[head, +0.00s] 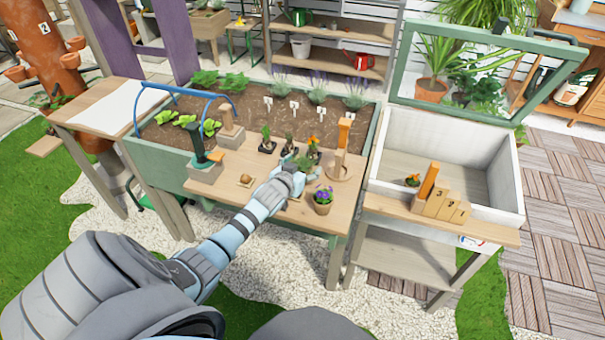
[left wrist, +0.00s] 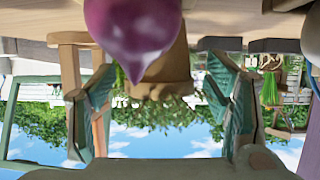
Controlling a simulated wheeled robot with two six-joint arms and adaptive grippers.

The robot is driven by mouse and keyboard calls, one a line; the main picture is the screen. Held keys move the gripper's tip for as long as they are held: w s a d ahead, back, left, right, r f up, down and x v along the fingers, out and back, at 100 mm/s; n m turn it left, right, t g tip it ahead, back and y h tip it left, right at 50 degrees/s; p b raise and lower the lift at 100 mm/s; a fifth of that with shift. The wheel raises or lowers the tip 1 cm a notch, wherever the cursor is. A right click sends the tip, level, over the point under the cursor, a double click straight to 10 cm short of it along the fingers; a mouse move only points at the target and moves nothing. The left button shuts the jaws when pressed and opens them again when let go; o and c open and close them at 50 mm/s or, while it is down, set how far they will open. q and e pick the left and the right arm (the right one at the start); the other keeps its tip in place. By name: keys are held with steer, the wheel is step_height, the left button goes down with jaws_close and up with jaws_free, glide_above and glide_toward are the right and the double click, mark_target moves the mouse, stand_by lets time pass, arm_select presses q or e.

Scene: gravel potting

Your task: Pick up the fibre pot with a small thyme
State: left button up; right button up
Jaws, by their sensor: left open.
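My left gripper (head: 297,173) reaches over the front of the wooden potting table, with low green foliage (head: 304,163), seemingly the small thyme, just beyond it. In the left wrist view, which looks upside down, the gripper (left wrist: 165,105) is open, its two teal fingers apart. A brown fibre pot (left wrist: 172,72) shows between and beyond the fingers, with small green leaves (left wrist: 150,112) beneath it in the picture. A blurred purple shape (left wrist: 130,28) partly hides the pot. I cannot tell whether either finger touches the pot. My right gripper is not in view.
A pot of purple flowers (head: 323,200) stands close to the gripper's right. Small dark pots (head: 267,147) stand behind it. A wooden stand (head: 341,165) is to the right, and a grey block with a green-handled tool (head: 205,170) to the left.

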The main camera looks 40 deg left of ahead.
arm_select(q)
steer(key=shift+w, duration=0.15)
steer(key=c, duration=1.3)
steer(key=shift+r, duration=0.1)
